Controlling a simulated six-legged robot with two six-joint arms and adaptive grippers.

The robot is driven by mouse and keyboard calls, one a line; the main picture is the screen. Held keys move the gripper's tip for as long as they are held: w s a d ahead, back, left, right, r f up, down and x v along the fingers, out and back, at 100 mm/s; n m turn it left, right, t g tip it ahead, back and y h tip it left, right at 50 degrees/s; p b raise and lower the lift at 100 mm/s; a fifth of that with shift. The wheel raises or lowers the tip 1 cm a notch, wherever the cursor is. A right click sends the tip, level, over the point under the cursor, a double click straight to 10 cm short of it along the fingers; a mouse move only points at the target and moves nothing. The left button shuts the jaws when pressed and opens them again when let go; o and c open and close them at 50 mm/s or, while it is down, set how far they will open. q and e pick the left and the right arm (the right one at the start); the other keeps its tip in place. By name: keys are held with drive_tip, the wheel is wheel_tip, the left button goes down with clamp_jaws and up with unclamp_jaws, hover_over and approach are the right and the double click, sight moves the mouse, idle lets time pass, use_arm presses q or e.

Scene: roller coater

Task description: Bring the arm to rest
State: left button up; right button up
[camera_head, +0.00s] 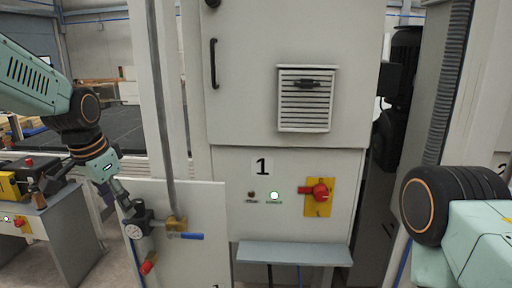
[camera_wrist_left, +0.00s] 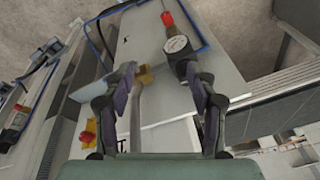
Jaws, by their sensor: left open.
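My left arm comes in from the left in the head view and reaches down.
A valve with a blue handle (camera_head: 187,236) is beside the gauge. A grey shelf (camera_head: 293,254) juts out below. A bench (camera_head: 58,232) stands left.

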use_arm(q)
drive_tip(key=s+d+f+n+t+b, duration=0.1)
drive_tip(key=s+d+f+n+b, duration=0.2)
drive_tip(key=f, duration=0.8)
drive_tip(key=s+d+f+n+t+b, duration=0.15)
drive_tip(key=f+b, duration=0.25)
drive_tip(key=f, duration=0.6)
drive_tip(key=s+d+f+n+b, duration=0.1)
drive_tip(key=s+f+b, duration=0.25)
drive_tip(key=f, duration=0.75)
drive_tip(key=s+d+f+g+b, duration=0.1)
drive_tip(key=s+f+g+b, duration=0.4)
drive_tip(key=s+f+b, duration=0.9)
drive_tip(key=s+f+n, duration=0.1)
drive_tip(key=s+f, duration=1.3)
drive_tip(key=s, duration=0.2)
drive_tip(key=shift+f+g+b, duration=0.35)
drive_tip(key=shift+f+b, duration=0.05)
drive_tip(key=shift+w, duration=0.1)
